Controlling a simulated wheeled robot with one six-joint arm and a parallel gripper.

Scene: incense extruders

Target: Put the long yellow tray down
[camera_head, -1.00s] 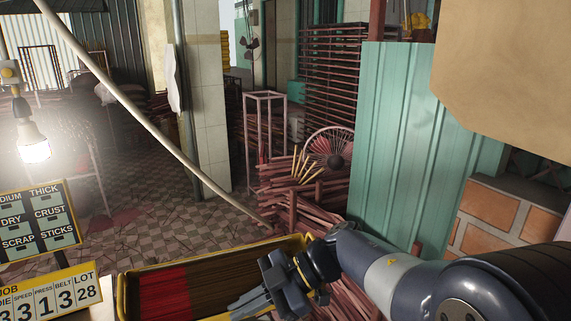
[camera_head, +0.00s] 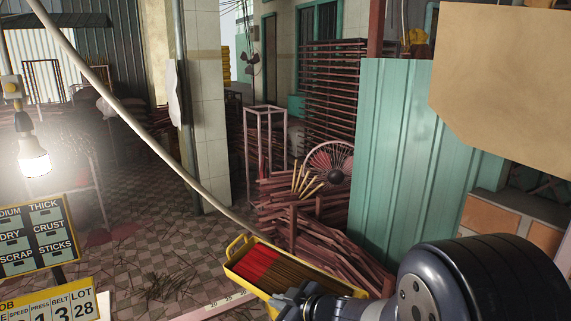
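The long yellow tray (camera_head: 229,262) is at the bottom centre of the head view, slanting from upper left to lower right. It holds thin sticks, red at the far left end and brown along the rest. My gripper (camera_head: 284,300) is at the tray's near long side, toward its right part. The fingers overlap the tray's near wall, and the finger gap is hidden, so I cannot tell whether they are closed on it. What lies under the tray is also hidden.
A pale ruler-like strip (camera_head: 212,307) lies left of the tray. Reddish stick bundles (camera_head: 345,250) and a fan (camera_head: 327,160) stand behind it. A green corrugated panel (camera_head: 395,150) is at right. A hanging lamp (camera_head: 33,160) and signboards (camera_head: 35,236) are at left.

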